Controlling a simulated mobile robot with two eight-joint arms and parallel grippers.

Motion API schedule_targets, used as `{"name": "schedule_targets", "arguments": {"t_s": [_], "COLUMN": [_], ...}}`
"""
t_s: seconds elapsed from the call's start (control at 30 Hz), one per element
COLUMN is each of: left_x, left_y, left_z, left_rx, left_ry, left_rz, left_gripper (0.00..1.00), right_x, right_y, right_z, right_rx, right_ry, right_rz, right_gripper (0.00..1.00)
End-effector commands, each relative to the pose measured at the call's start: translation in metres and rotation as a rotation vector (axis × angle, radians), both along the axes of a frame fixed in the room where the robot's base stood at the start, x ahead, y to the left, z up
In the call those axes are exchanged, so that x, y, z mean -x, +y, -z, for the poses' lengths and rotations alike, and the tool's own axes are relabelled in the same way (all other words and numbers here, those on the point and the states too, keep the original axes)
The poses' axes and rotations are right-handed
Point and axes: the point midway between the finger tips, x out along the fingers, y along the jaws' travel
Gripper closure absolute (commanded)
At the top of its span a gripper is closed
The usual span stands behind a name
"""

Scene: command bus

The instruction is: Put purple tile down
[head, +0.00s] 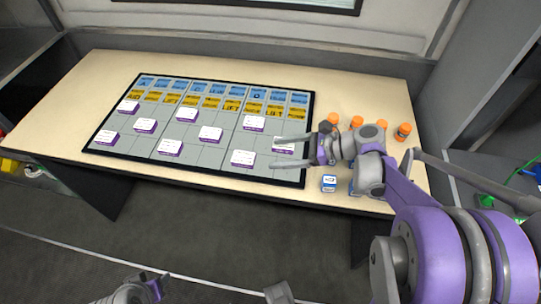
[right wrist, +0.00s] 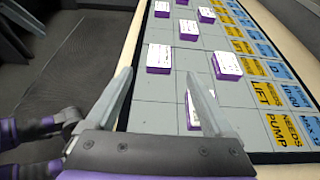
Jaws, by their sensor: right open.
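Several purple tiles with white printed tops lie on the grey lower cells of the dark-edged board (head: 215,175). My right gripper (head: 276,151) is open over the board's right end. One purple tile (head: 285,145) lies on the board between its spread fingers in the head view. In the right wrist view a tile (right wrist: 191,112) is partly hidden by the right finger of this gripper (right wrist: 158,78). Another purple tile (head: 243,158) lies just left of the fingers.
Blue cards (head: 218,86) and yellow cards (head: 191,100) fill the board's top rows. Right of the board are orange-capped bottles (head: 403,131) and a blue-sided tile (head: 329,183). The wooden table (head: 85,85) is clear at the left. A wall stands behind it.

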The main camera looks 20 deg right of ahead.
Motion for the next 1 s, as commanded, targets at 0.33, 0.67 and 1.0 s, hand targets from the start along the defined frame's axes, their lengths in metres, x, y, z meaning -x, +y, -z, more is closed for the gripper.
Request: {"name": "schedule_targets", "arguments": {"t_s": [0.33, 0.67, 1.0], "left_x": [0.0, 0.0, 0.0], "left_y": [0.0, 0.0, 0.0], "left_z": [0.0, 0.0, 0.0], "left_rx": [0.0, 0.0, 0.0], "left_ry": [0.0, 0.0, 0.0], "left_rz": [0.0, 0.0, 0.0], "left_gripper": [0.5, 0.5, 0.5], "right_x": [0.074, 0.156, 0.165], "right_y": [0.062, 0.052, 0.042], "right_z": [0.048, 0.081, 0.081], "right_rx": [0.686, 1.484, 1.661], "right_ry": [-0.249, -0.744, -0.882], "right_rz": [-0.449, -1.341, -1.616], "right_gripper": [0.13, 0.13, 0.13]}}
